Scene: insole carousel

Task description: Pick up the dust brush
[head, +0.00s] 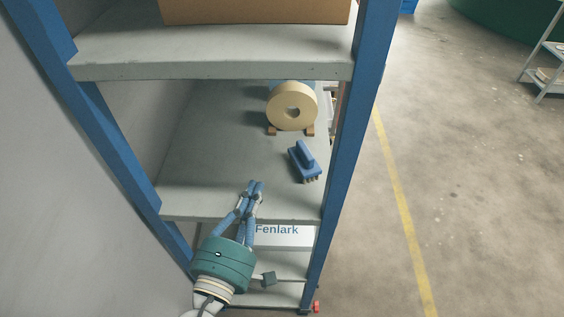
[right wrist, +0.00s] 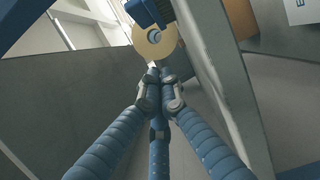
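The dust brush (head: 305,160) is blue, with a raised handle and bristles below. It sits on the middle shelf near the right post. A blue block at the top edge of the right wrist view looks like the same brush (right wrist: 148,10), partly cut off. My right gripper (head: 255,184) is at the shelf's front edge, in front and to the left of the brush, apart from it. In the right wrist view its blue fingers (right wrist: 160,76) come together at the tips with nothing seen between them. My left gripper is not in view.
A cream tape roll (head: 292,106) stands on a brown stand behind the brush. The shelf (head: 215,150) is bare to the left. A blue post (head: 349,150) bounds it on the right. An upper shelf (head: 210,60) carries a cardboard box (head: 255,10).

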